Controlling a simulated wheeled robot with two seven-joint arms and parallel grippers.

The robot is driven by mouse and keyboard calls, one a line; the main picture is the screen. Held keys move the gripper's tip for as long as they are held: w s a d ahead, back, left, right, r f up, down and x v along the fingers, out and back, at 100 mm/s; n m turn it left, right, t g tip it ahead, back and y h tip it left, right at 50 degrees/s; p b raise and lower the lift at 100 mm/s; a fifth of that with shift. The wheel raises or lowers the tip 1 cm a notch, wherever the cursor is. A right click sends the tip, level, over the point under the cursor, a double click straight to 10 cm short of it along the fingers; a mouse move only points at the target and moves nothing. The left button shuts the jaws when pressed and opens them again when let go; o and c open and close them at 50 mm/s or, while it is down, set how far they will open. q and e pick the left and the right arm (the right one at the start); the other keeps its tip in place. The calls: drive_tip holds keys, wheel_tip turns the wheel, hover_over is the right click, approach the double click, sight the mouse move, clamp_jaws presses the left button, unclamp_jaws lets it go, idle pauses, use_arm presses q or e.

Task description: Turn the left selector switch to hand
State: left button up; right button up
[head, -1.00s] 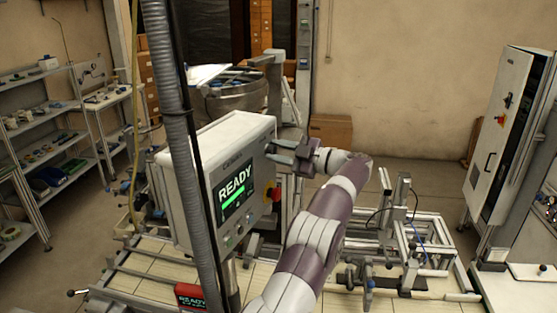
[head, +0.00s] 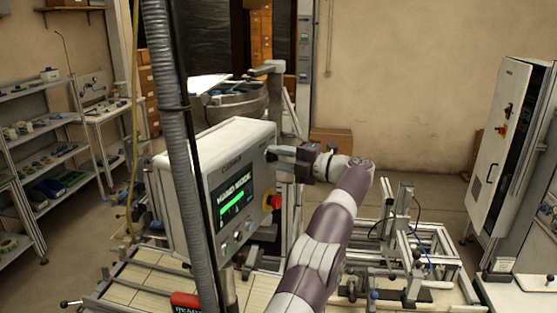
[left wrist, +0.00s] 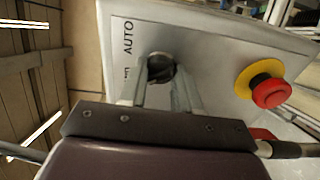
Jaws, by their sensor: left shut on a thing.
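The grey control box (head: 210,150) stands in the middle of the head view, its screen (head: 234,197) lit green with text that seems to read "HAND MODE". My left gripper (head: 285,157) is at the upper right of the box's front face. In the left wrist view the left gripper (left wrist: 168,88) is shut on the black selector switch (left wrist: 161,66). The label "AUTO" shows beside the switch; another label is partly hidden by a finger. The fingers partly cover the switch. My right gripper is not in view.
A red emergency stop button on a yellow base (left wrist: 270,91) sits close to the right of the switch in the wrist view. A grey corrugated hose (head: 170,100) hangs in front of the box. Shelves (head: 45,150) stand at the left, an open cabinet (head: 495,145) at the right.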

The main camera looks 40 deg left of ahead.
use_arm(q)
drive_tip(key=shift+f+n, duration=0.3)
idle(0.4)
drive_tip(key=o, duration=1)
drive_tip(key=shift+o, duration=0.3)
drive_tip(key=shift+d+r, duration=0.15)
drive_tip(key=shift+r, duration=0.05)
drive_tip(key=shift+d, duration=0.15)
drive_tip(key=p+v, duration=0.6)
drive_tip(key=v, duration=0.6)
drive_tip(key=shift+d, duration=0.2)
drive_tip(key=shift+w+d, duration=0.1)
